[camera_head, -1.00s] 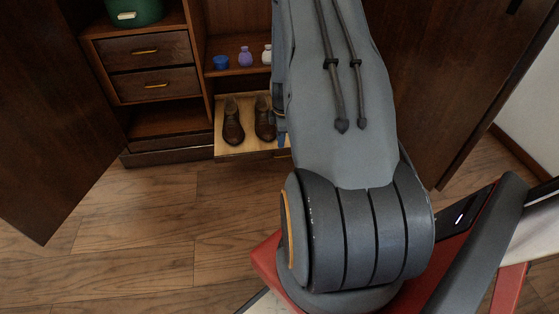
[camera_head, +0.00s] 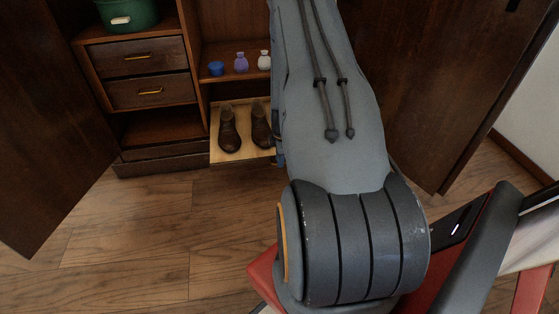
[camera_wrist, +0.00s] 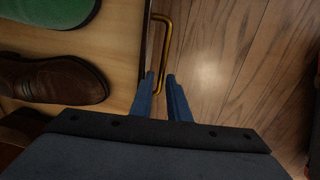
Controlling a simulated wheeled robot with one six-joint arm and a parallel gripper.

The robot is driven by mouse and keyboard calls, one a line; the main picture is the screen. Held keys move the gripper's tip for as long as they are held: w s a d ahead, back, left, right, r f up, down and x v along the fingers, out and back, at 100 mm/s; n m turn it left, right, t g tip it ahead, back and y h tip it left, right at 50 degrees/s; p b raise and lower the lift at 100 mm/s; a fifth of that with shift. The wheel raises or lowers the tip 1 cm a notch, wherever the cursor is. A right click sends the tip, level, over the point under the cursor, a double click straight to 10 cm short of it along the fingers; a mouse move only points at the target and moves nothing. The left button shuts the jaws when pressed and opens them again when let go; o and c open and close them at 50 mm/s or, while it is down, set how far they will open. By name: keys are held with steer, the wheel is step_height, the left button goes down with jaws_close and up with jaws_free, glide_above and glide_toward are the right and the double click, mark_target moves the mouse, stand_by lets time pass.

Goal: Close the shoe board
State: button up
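The shoe board (camera_head: 232,157) is a light wooden board pulled out from the lower part of the armoire. In the wrist view a gold handle (camera_wrist: 166,45) sticks out from the board's front edge. My gripper (camera_wrist: 160,76) has two blue fingers slightly apart at the handle's near end. The handle's end shows between them; I cannot tell whether they touch it. In the head view my arm hides most of the gripper and the board's right end.
Both armoire doors stand open, the left door (camera_head: 45,130) and the right door (camera_head: 440,110). Two drawers (camera_head: 150,75) are shut. A shelf above the board holds a blue cup (camera_head: 216,69) and small bottles (camera_head: 241,64). The wooden floor (camera_head: 150,235) in front is clear.

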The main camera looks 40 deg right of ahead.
jaws_close()
stand_by(1.4)
